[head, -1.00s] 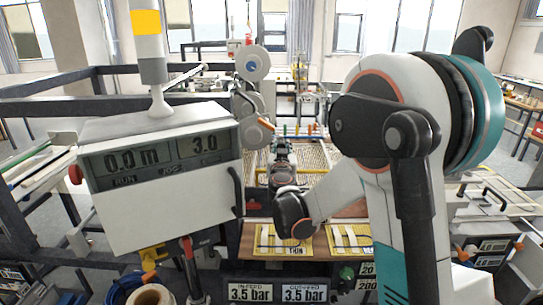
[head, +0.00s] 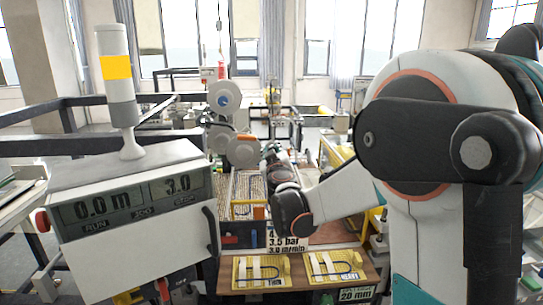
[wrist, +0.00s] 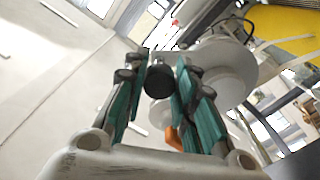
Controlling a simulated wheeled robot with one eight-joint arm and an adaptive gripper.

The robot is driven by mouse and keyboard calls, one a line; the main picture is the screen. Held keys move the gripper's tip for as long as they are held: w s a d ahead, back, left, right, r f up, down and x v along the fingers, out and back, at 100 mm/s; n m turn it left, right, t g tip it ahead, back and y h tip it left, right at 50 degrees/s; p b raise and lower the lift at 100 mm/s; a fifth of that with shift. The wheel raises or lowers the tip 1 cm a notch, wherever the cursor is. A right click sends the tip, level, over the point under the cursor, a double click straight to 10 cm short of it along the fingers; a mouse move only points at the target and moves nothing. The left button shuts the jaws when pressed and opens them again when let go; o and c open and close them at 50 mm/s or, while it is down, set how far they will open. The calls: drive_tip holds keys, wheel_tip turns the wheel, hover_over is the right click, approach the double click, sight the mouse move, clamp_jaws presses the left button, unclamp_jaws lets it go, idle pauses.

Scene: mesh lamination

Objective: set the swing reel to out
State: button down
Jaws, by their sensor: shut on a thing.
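The swing reel appears to be the group of pale round discs on an arm, with an upper disc with a blue centre (head: 224,98) and a lower grey disc (head: 243,152) in the head view. In the wrist view a large pale disc (wrist: 222,72) stands just behind my fingers. My gripper (wrist: 160,72) has its teal fingers on either side of a black round knob (wrist: 159,82) and is shut on it. In the head view my gripper (head: 270,152) is small, beside the lower disc, and its fingertips are hard to make out.
A white control box (head: 135,225) with a display and a yellow-banded signal lamp (head: 116,68) stands at the left. Two yellow plates (head: 261,271) lie on a wooden board in front. An orange part (wrist: 173,138) shows beside my fingers. Dark frame rails run behind the box.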

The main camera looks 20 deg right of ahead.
drive_tip(key=shift+w+r, duration=0.1)
drive_tip(key=shift+r, duration=0.05)
drive_tip(key=c, duration=1.3)
unclamp_jaws()
drive_tip(key=shift+d, duration=0.1)
drive_tip(key=v, duration=1.2)
